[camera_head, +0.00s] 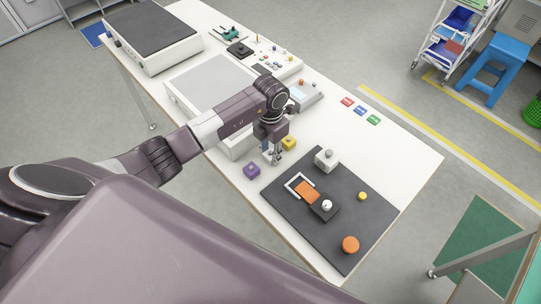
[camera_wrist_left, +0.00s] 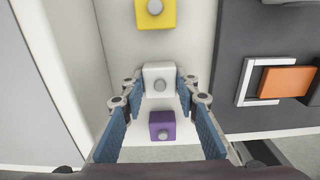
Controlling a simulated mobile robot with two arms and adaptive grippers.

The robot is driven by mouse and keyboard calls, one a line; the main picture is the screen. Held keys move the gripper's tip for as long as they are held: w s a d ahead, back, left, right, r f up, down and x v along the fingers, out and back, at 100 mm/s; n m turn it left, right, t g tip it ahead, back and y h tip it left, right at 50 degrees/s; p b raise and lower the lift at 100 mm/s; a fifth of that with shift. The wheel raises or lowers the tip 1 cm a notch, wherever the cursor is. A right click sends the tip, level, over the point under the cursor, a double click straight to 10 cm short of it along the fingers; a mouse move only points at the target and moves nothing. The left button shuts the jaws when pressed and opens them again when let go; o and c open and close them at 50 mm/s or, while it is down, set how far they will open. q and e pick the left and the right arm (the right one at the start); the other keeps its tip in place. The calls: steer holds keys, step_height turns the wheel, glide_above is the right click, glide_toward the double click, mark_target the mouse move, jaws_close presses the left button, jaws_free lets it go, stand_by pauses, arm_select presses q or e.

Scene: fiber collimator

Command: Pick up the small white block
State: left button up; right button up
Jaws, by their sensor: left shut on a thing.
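My left gripper (camera_head: 272,157) is over the white table between the purple and yellow blocks. In the left wrist view its fingertips (camera_wrist_left: 160,88) are shut on the small white block (camera_wrist_left: 159,75), which has a round grey knob on its face. The fingers press on its two opposite sides. In the head view the gripper mostly hides this block. I cannot tell whether it touches the table. My right gripper is in neither view.
A purple block (camera_head: 252,170) and a yellow block (camera_head: 289,143) stand close by. A dark mat (camera_head: 345,255) holds a grey-white block (camera_head: 326,158), an orange piece (camera_head: 307,192) by a white bracket, and an orange disc (camera_head: 350,244). A white box (camera_head: 212,82) stands behind.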

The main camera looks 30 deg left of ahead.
mark_target(271, 153)
arm_select(q)
steer(key=shift+r, duration=0.1)
step_height(271, 153, up, 20)
steer(key=b, duration=0.2)
steer(key=shift+b, duration=0.35)
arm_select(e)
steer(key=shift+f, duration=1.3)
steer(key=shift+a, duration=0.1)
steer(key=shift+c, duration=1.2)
arm_select(q)
steer(key=s+d+m, duration=0.2)
steer(key=s+m, duration=0.3)
steer(key=m, duration=0.5)
steer(key=s+d+r+m, duration=0.1)
steer(key=s+m, duration=0.4)
steer(key=m, duration=0.6)
steer(key=s+d+r+m, duration=0.1)
steer(key=s+d+m, duration=0.2)
steer(key=m, duration=0.8)
steer(key=shift+s+d, duration=0.4)
steer(key=shift+s, duration=0.6)
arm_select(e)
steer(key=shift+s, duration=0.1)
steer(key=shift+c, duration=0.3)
